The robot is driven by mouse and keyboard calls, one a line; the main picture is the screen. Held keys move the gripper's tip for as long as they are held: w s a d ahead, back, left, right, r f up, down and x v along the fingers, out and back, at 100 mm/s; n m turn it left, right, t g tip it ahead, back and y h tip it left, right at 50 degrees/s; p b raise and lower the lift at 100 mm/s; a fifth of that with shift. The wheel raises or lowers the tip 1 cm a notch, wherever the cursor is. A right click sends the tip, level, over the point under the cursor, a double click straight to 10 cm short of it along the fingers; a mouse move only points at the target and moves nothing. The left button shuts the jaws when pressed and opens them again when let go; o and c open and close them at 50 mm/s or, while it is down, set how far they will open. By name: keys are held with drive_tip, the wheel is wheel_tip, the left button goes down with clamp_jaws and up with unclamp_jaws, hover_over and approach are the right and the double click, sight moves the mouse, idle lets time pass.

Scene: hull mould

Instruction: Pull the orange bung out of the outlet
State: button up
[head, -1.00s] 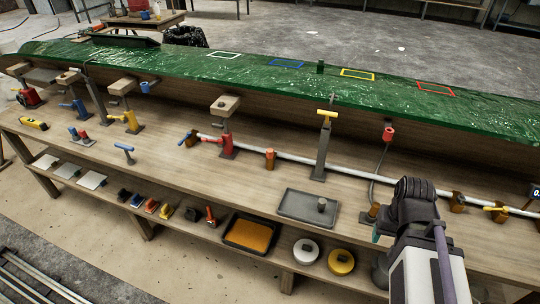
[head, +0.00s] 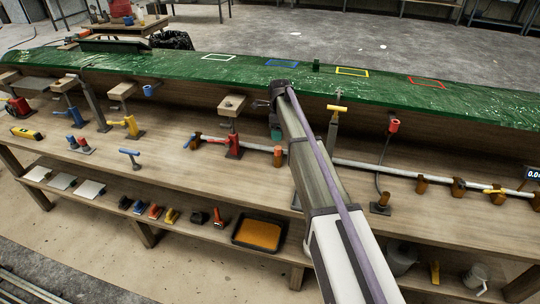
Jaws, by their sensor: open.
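An orange-topped cylinder (head: 278,155) stands upright on the bench in line with the white pipe. A small orange-brown piece (head: 384,199) sits on a dark base at the lower end of a hose. I cannot tell for certain which of these is the bung, or make out the outlet.
The green hull (head: 180,66) runs along the back above the bench (head: 100,158). A red clamp (head: 234,148) stands left of my gripper, and a yellow-handled post (head: 335,122) right of my arm. The white pipe (head: 375,168) crosses the bench. My arm hides the middle.

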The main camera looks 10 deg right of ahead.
sight(278, 147)
wheel_tip(278, 147, down, 10)
drive_tip(key=b, duration=0.8)
drive_tip(key=shift+w, duration=0.1)
drive_tip(key=shift+r, duration=0.3)
drive_tip(key=c, duration=1)
wheel_tip(278, 147, up, 13)
drive_tip(key=p, duration=1.3)
wheel_tip(278, 147, up, 3)
drive_tip(key=p, duration=0.3)
